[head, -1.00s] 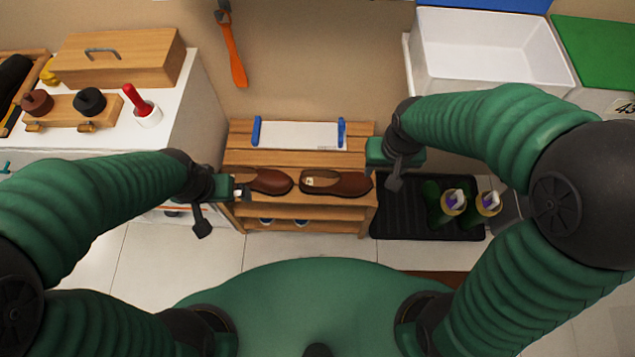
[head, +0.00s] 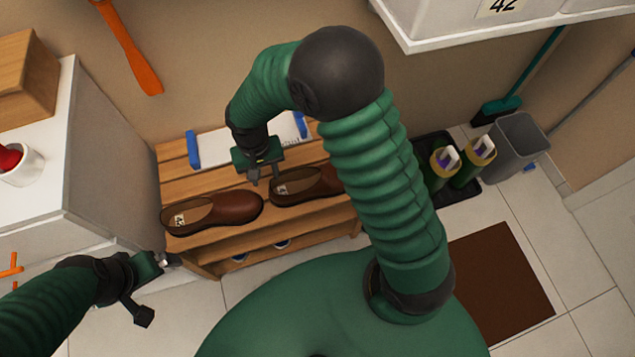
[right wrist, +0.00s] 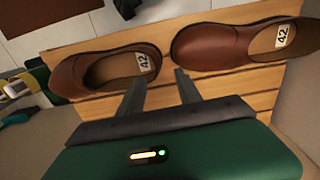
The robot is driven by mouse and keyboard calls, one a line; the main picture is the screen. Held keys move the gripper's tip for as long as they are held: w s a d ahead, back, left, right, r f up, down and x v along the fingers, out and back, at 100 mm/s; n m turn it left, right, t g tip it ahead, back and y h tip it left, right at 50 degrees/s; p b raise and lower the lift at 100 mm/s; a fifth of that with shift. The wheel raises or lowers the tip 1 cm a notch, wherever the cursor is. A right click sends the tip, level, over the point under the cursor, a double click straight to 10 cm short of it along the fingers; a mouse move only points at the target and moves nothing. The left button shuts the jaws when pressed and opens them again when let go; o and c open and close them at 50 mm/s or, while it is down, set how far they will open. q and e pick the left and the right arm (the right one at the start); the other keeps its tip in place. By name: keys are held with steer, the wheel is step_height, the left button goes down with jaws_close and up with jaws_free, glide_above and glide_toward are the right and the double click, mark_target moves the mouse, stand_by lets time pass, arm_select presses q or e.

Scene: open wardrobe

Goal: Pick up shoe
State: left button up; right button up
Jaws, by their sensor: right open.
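Two brown shoes lie side by side on top of the wooden rack (head: 185,247). The left shoe (head: 225,208) is fully in view in the head view. The right shoe (head: 300,186) is partly covered by my right arm. In the right wrist view both shoes show, one at the left (right wrist: 108,75) and one at the right (right wrist: 225,45), each with a 42 label inside. My right gripper (head: 264,180) is open and empty, its fingers (right wrist: 160,85) near the gap between the shoes. My left gripper (head: 165,260) is in front of the rack's left side, apart from the shoes; its jaw state is unclear.
A white board with blue ends (head: 215,145) sits at the rack's back. A white cabinet (head: 100,150) stands left. Green boots (head: 440,170) stand on a black tray to the right, beside a grey bin (head: 518,140). A brown mat (head: 500,280) lies on the floor.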

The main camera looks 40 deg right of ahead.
mark_target(270, 187)
steer(key=shift+s+a+f, duration=0.1)
steer(key=shift+a+f, duration=0.05)
steer(key=shift+f, duration=0.8)
steer(key=f+b, duration=0.2)
steer(key=s+f+b, duration=0.1)
steer(key=f, duration=0.1)
steer(key=shift+d+f, duration=0.1)
steer(key=shift+d, duration=0.15)
steer(key=shift+f, duration=0.4)
steer(key=shift+w+r, duration=0.1)
steer(key=shift+a, duration=0.1)
steer(key=shift+c, duration=0.9)
jaws_close()
